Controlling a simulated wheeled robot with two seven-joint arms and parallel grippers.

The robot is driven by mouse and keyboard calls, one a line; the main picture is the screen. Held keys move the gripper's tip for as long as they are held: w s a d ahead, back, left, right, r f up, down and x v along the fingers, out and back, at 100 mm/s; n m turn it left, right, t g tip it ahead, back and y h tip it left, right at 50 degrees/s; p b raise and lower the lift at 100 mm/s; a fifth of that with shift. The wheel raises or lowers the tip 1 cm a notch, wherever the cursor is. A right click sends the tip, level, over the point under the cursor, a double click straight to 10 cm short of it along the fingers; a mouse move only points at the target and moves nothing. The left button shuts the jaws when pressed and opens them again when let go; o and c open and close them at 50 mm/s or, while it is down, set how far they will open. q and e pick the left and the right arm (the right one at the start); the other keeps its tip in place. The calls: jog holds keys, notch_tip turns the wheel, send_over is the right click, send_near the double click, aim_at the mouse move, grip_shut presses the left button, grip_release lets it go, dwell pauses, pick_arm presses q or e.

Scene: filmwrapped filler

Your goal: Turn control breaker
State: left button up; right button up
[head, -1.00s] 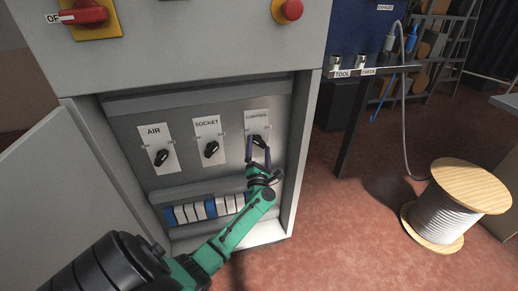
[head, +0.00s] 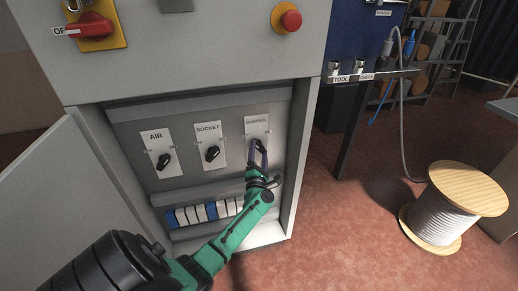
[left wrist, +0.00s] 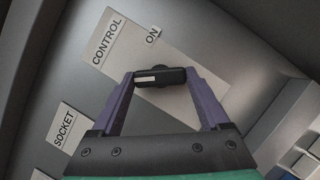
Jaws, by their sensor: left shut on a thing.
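The control breaker is a black rotary knob (left wrist: 168,77) on a pale plate marked CONTROL (head: 257,121), the rightmost of three in the open cabinet. The plate also shows in the left wrist view (left wrist: 125,48), with the word ON near its top. My left gripper (head: 258,147) has its purple fingers on either end of the knob and is shut on it. In the left wrist view a white mark shows on the knob's left end. My right gripper is in neither view.
The AIR knob (head: 163,161) and SOCKET knob (head: 212,153) sit to the left. Blue and white breakers (head: 201,212) line the panel below. The cabinet door (head: 62,205) stands open at left. A cable spool (head: 445,212) stands on the floor at right.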

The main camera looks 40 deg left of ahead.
pick_arm(q)
jog(key=m+g+h+p, duration=0.1)
jog(key=m+p, duration=0.2)
jog(key=p, duration=0.2)
jog(key=m+g+h+p, duration=0.1)
jog(key=m+p, duration=0.3)
jog(key=p, duration=0.1)
jog(key=r+m+h+p, duration=0.1)
jog(key=m+p, duration=0.3)
jog(key=p, duration=0.1)
jog(key=shift+g, duration=0.4)
jog(key=shift+d+m+g+p, duration=0.1)
jog(key=shift+m+g+p, duration=0.4)
jog(key=shift+m+p, duration=0.65)
jog(key=shift+f+m+g+p, duration=0.1)
jog(key=shift+m+g+p, duration=0.45)
jog(key=shift+m, duration=0.4)
jog(key=o, duration=1.2)
jog(key=shift+o, duration=0.2)
jog(key=p+v, duration=1.1)
jog(key=v, duration=0.3)
jog(key=shift+s, duration=0.25)
jog(key=shift+d, duration=0.15)
